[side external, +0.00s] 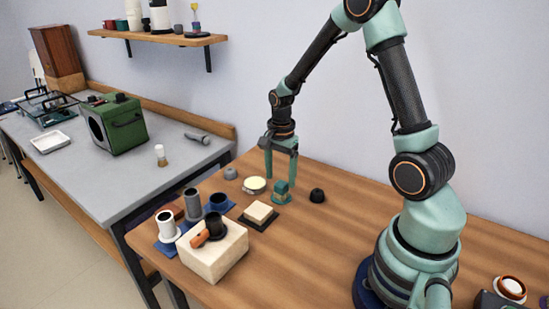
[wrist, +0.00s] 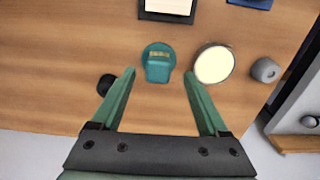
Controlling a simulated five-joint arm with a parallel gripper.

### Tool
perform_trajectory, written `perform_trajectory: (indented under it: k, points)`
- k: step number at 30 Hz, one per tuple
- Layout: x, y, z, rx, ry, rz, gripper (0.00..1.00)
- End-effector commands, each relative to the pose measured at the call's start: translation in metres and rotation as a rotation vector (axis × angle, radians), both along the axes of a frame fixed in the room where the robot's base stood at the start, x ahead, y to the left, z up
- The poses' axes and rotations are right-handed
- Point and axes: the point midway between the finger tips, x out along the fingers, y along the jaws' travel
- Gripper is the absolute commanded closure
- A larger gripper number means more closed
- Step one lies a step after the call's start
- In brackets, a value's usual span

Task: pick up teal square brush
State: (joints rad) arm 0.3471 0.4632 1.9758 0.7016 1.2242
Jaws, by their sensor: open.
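The teal square brush (side external: 282,192) stands on the wooden table, with a squarish block on a rounded base. In the wrist view the teal brush (wrist: 158,63) lies ahead of my fingertips, between their lines. My gripper (side external: 282,147) points down above the table, just behind and above the brush. Its two teal fingers are apart and empty, and they also show in the wrist view (wrist: 159,72). I see no contact between the fingers and the brush.
A black knob (wrist: 105,84) is by the left finger. A cream block (side external: 259,212) on a dark base stands nearby. Bare wood lies toward my base.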

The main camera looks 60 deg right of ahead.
Motion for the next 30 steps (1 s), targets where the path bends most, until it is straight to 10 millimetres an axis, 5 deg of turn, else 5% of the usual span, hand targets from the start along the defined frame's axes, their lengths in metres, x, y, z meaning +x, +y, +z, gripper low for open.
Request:
perform_trajectory:
  k: [7, 16, 17, 23, 30]
  points:
    - [-0.003, -0.002, -0.034, 0.001, 0.004, 0.001, 0.22]
    - [-0.002, -0.002, -0.039, 0.000, 0.000, 0.001, 0.22]
    - [-0.002, -0.002, -0.039, 0.000, 0.000, 0.001, 0.26]
    - [-0.002, -0.002, -0.038, 0.000, 0.000, 0.001, 1.00]
    - [-0.002, -0.002, -0.038, 0.000, 0.000, 0.000, 1.00]
